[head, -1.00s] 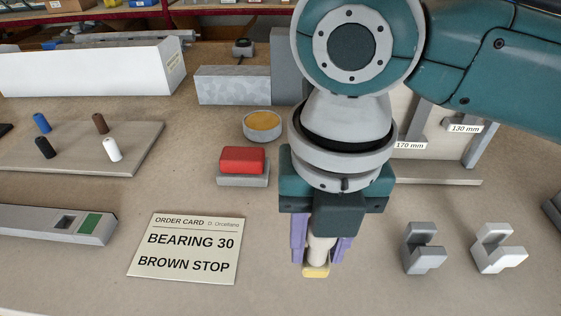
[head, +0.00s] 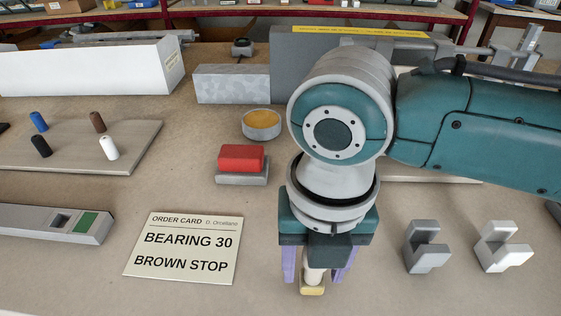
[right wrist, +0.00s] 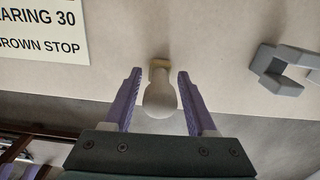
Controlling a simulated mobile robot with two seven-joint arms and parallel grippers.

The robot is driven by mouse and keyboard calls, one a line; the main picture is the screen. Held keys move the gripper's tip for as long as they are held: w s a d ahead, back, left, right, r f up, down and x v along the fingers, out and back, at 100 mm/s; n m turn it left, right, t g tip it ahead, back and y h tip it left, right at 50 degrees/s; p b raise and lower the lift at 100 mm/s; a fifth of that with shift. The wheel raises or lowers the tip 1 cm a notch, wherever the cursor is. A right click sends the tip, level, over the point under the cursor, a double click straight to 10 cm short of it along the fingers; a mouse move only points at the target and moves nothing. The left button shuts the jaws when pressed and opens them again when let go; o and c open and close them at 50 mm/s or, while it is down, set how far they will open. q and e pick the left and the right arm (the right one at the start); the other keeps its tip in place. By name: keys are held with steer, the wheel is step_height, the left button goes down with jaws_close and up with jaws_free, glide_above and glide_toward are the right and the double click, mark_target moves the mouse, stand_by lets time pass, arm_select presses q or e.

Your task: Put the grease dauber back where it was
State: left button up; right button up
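The grease dauber (head: 312,290) has a pale rounded handle and a yellow pad at its lower end. It looks upright near the bench's front edge, right of the order card. My right gripper (head: 315,278) points down over it, with a purple finger on either side. In the right wrist view the dauber (right wrist: 160,97) sits between the fingers with a gap on both sides, so the gripper is open around it. The round grease tin (head: 262,123) with its yellow-orange fill stands farther back. My left gripper is not in view.
A red block on a grey base (head: 241,163) is behind the order card (head: 184,248). Two notched blocks, grey (head: 427,248) and white (head: 502,247), stand to the right. A board with coloured pegs (head: 140,150) and a long grey bar (head: 45,222) are left.

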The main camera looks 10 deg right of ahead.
steer(key=shift+o, duration=0.6)
steer(key=shift+r, duration=0.1)
steer(key=shift+r, duration=0.3)
step_height(320, 180, up, 12)
steer(key=shift+f+p, duration=0.2)
steer(key=shift+p, duration=0.9)
steer(key=s+a+f+m+t+y, duration=0.1)
steer(key=s+a+f+m+y, duration=0.15)
steer(key=m, duration=0.55)
steer(key=s+a+f+m+t+y, duration=0.1)
steer(key=s+m, duration=0.2)
steer(key=m, duration=0.5)
steer(key=s+d+f+m+h, duration=0.1)
steer(key=s+d+m, duration=0.2)
steer(key=d+m, duration=0.3)
steer(key=s+d+m+t+h, duration=0.1)
steer(key=s+d+m+h, duration=0.1)
steer(key=d+m, duration=0.5)
steer(key=shift+s+f+m, duration=0.35)
steer(key=shift+s+m, duration=0.45)
steer(key=shift+m, duration=0.4)
